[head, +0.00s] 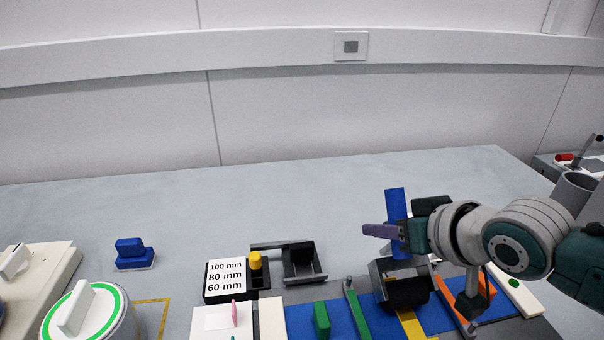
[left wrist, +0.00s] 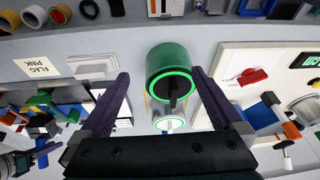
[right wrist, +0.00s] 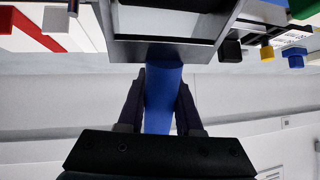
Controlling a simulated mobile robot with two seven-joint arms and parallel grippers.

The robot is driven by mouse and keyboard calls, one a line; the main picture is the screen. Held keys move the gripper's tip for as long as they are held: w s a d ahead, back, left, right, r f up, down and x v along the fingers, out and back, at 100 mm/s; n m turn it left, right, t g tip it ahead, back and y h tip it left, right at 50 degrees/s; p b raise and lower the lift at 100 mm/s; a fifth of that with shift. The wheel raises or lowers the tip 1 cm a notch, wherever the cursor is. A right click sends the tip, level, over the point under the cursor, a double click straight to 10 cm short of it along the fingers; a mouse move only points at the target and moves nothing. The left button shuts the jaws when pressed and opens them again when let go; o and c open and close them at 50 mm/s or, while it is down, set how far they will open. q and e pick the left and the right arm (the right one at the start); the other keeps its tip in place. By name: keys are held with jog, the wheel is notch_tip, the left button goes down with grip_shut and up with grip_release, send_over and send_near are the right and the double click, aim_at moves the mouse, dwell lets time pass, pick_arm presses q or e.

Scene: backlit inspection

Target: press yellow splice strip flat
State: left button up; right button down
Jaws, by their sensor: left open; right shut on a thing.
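The yellow splice strip (head: 411,325) shows at the bottom edge of the head view, on the blue web (head: 380,318). Its far part is hidden behind a hand roller with a grey frame and a dark roller (head: 407,291). Whether the roller touches the strip I cannot tell. My right gripper (head: 384,231) is shut on the roller's upright blue handle (head: 396,203); in the right wrist view the handle (right wrist: 162,105) sits between both fingers. My left gripper (left wrist: 160,75) is open and empty, seen only in its own wrist view.
A green bar (head: 356,310) and an orange bar (head: 462,303) lie either side of the roller. A size-labelled block (head: 225,280) and dark open holder (head: 303,270) stand to the left. A green-ringed dial (head: 85,315) is at front left. The back of the table is clear.

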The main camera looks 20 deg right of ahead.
aim_at(397, 245)
jog(key=shift+s, duration=0.1)
dwell(0.3)
jog(key=shift+s+a+p, duration=0.15)
jog(key=shift+s+p, duration=0.35)
jog(key=shift+p, duration=0.05)
jog(key=shift+s+a+p, duration=0.1)
jog(key=shift+s+p, duration=0.45)
jog(key=shift+s, duration=0.05)
jog(key=shift+s, duration=0.1)
dwell(0.3)
jog(key=shift+s+a+p, duration=0.1)
jog(key=shift+s+p, duration=0.15)
jog(key=shift+p, duration=0.1)
jog(key=shift+s, duration=0.25)
